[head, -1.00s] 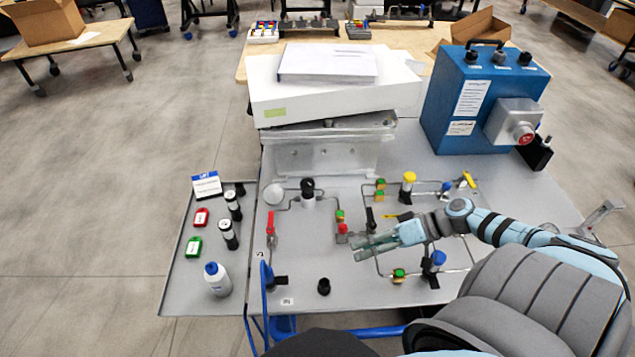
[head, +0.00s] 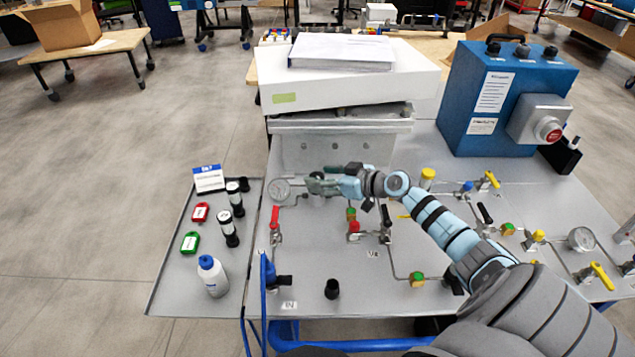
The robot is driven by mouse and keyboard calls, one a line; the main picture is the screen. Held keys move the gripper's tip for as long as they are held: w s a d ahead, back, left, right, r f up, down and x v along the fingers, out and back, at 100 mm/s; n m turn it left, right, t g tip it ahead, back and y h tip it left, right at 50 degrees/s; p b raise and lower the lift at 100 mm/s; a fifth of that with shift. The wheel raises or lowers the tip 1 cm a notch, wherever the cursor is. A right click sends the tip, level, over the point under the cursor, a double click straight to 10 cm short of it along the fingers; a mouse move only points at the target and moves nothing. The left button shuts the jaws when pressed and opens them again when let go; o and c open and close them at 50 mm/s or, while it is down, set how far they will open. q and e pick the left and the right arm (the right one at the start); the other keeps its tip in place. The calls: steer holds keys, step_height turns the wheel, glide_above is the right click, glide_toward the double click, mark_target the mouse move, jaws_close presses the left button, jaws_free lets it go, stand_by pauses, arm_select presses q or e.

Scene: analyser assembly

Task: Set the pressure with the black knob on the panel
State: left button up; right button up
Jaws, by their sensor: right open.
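The panel (head: 300,255) is a grey plate with valves, thin pipes and gauges. My right arm reaches across it from the lower right. My right gripper (head: 314,184) is at the panel's back left, just right of a round gauge (head: 280,189). Its jaws are open. They are at the place where the black knob stood in the earlier view, and they now hide that knob. I cannot tell whether the fingers touch it. My left gripper is not in view.
A red-handled valve (head: 275,220) and a loose black cap (head: 332,288) are in front of the gripper. A white box (head: 350,85) stands behind. A blue control box (head: 500,100) is at the back right. A side tray (head: 165,285) holds a bottle (head: 212,276) and tags.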

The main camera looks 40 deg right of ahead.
steer(key=x, duration=0.2)
steer(key=shift+w+a+f+b, duration=0.1)
steer(key=shift+w+b, duration=0.1)
steer(key=shift+b, duration=0.1)
steer(key=c, duration=1.2)
steer(key=shift+o, duration=0.2)
steer(key=m+h+p, duration=0.1)
steer(key=p, duration=0.3)
steer(key=m+h+p, duration=0.1)
steer(key=h+p, duration=0.1)
steer(key=p, duration=0.1)
steer(key=shift+r+m+p, duration=0.35)
steer(key=shift+m, duration=0.05)
steer(key=shift+f+h, duration=0.2)
steer(key=shift+h, duration=0.1)
steer(key=shift+f+t, duration=0.1)
steer(key=shift+t, duration=0.2)
steer(key=o, duration=1.2)
steer(key=shift+c, duration=0.2)
